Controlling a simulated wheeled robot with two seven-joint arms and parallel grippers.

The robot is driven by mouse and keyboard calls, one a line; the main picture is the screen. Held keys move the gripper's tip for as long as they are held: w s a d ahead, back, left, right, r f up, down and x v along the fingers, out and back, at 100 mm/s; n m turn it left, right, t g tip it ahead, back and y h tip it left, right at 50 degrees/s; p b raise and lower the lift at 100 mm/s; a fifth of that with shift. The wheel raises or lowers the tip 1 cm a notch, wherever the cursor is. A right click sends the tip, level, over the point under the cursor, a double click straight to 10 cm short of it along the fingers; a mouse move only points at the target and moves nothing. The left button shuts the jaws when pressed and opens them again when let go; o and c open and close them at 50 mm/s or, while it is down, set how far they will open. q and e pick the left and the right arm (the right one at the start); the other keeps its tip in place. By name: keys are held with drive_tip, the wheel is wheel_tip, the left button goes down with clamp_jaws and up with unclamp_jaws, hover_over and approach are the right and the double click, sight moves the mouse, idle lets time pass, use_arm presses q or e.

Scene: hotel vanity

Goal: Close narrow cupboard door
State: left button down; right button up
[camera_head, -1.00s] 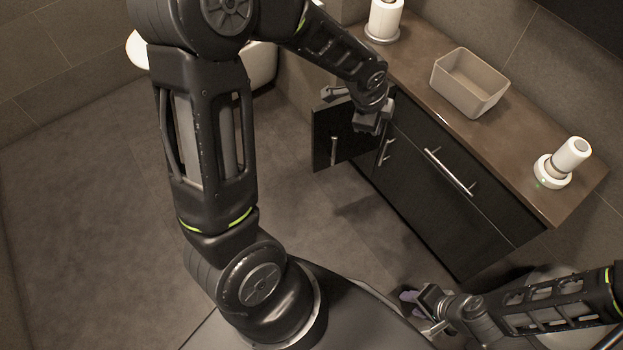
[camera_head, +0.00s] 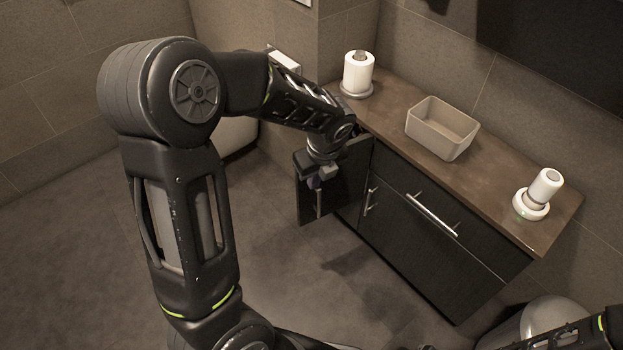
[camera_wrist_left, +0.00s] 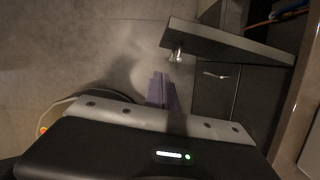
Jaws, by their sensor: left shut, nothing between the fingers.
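The narrow cupboard door (camera_head: 345,180) is a dark panel with a vertical metal handle (camera_head: 318,205), standing open at the left end of the vanity. In the left wrist view the door (camera_wrist_left: 225,42) shows edge-on, swung out from the cabinet, with its handle (camera_wrist_left: 176,55) on the near face. My left gripper (camera_head: 314,183) is shut and empty at the door's handle side, just above the handle in the head view. In the left wrist view its purple fingers (camera_wrist_left: 162,92) are apart from the door. I cannot tell in the head view whether they touch it.
The vanity counter (camera_head: 400,150) holds a paper roll (camera_head: 359,72), a beige bin (camera_head: 442,128) and a white dispenser (camera_head: 540,195). A drawer handle (camera_head: 433,214) sticks out from the front. A round bin (camera_head: 545,320) stands at lower right. The floor left of the door is clear.

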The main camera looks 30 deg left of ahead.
sight(303, 183)
use_arm(q)
drive_tip(key=a+f+b, duration=0.1)
drive_tip(key=f, duration=0.1)
drive_tip(key=w+a+f+b, duration=0.1)
drive_tip(key=a+f, duration=0.1)
drive_tip(key=f, duration=0.1)
drive_tip(key=w+a+f, duration=0.1)
drive_tip(key=f, duration=0.2)
drive_tip(key=shift+w+a+f+b, duration=0.2)
drive_tip(key=shift+a+f+b, duration=0.1)
drive_tip(key=shift+b, duration=0.1)
drive_tip(key=shift+w+a+r, duration=0.1)
drive_tip(key=shift+w+a, duration=0.1)
drive_tip(key=shift+a, duration=0.2)
drive_tip(key=shift+a+r, duration=0.1)
